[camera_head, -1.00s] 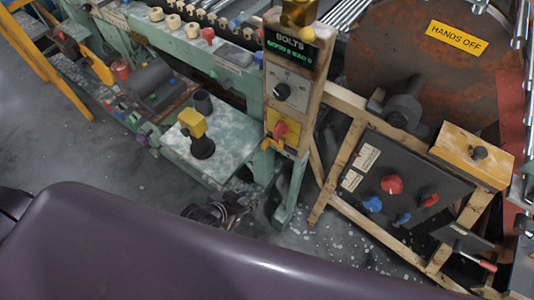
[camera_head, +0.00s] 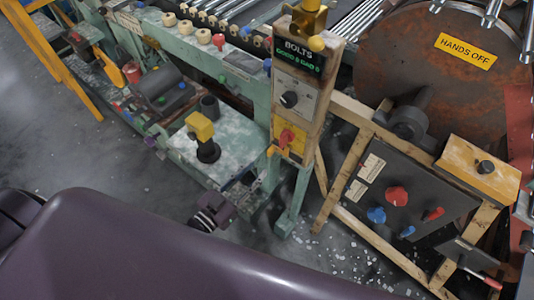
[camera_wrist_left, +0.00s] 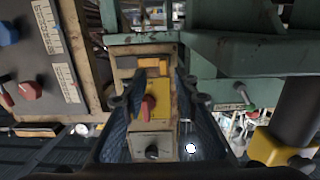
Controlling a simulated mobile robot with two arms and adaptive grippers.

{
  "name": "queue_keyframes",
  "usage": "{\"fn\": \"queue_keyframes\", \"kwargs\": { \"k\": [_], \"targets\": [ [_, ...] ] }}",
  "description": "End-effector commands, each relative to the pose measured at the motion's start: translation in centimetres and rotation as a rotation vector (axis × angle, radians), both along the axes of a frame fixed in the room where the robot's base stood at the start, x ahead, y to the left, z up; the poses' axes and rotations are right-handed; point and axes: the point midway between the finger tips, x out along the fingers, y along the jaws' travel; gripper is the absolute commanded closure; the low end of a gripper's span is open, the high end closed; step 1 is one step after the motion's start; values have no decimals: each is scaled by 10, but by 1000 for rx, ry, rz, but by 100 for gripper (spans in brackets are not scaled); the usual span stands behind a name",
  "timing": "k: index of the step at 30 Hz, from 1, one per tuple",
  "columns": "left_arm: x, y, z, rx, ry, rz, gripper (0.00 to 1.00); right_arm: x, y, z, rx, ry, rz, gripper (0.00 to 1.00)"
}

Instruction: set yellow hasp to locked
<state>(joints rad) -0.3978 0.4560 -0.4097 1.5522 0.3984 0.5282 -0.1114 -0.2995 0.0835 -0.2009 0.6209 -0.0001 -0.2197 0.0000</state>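The upright control panel (camera_head: 300,105) marked BOLTS carries a red rotary switch (camera_head: 287,138) on a yellow plate. A small yellow piece (camera_head: 271,151) at its lower left edge may be the hasp; its setting is too small to tell. In the left wrist view the panel is upside down, with the red switch (camera_wrist_left: 148,107), a black dial (camera_wrist_left: 152,152) and an orange-yellow piece (camera_wrist_left: 152,68) beyond the switch. My left gripper (camera_wrist_left: 153,92) is open, its fingers apart on either side of the panel, with nothing visibly held.
A yellow block on a black post (camera_head: 203,135) stands on the green bench left of the panel. A dark control board (camera_head: 400,195) with red and blue knobs is to the right. Grey floor in front is partly covered by my purple arm.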

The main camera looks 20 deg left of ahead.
Motion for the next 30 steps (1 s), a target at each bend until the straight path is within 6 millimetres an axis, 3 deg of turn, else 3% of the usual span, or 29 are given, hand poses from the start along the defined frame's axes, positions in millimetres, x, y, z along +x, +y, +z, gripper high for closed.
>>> {"fn": "queue_keyframes", "kwargs": {
  "k": [5,18,30],
  "targets": [
    [3,5,4,-8,-39,8,72,0,0,1,0,0,0,47],
    [63,-16,5,-9,-38,8,72,-1,2,6,2,1,-1,47],
    [72,-20,4,-8,-36,7,72,-1,6,6,6,1,-3,47]
  ]
}}
